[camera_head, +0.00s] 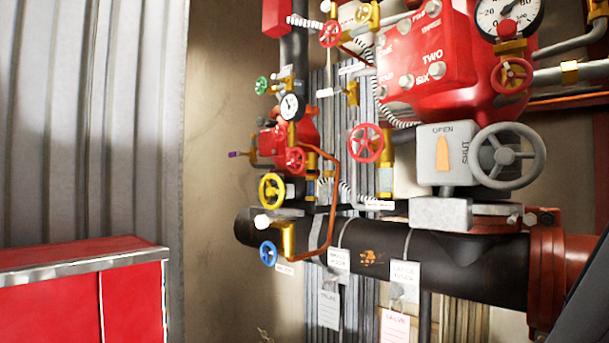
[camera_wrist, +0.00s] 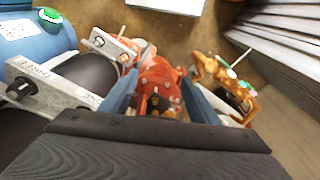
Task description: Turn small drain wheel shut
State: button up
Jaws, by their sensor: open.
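Several small handwheels sit on the valve assembly in the head view, and no readable label says which is the drain wheel. A small blue wheel (camera_head: 268,253) is lowest, on a brass valve (camera_head: 289,238) beside the dark pipe. A red fitting (camera_wrist: 160,85) shows between and beyond the fingers; I cannot tell any contact. The gripper is not visible in the head view.
A large grey handwheel (camera_head: 507,156) and a grey valve box (camera_head: 447,153) stand at right, above the dark pipe (camera_head: 470,268). Paper tags (camera_head: 395,326) hang from it. A red cabinet (camera_head: 80,300) is at lower left. Brass fittings (camera_wrist: 225,85) lie right of my fingers.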

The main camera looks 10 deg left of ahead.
aim_at(294, 160)
jog(key=u, duration=0.75)
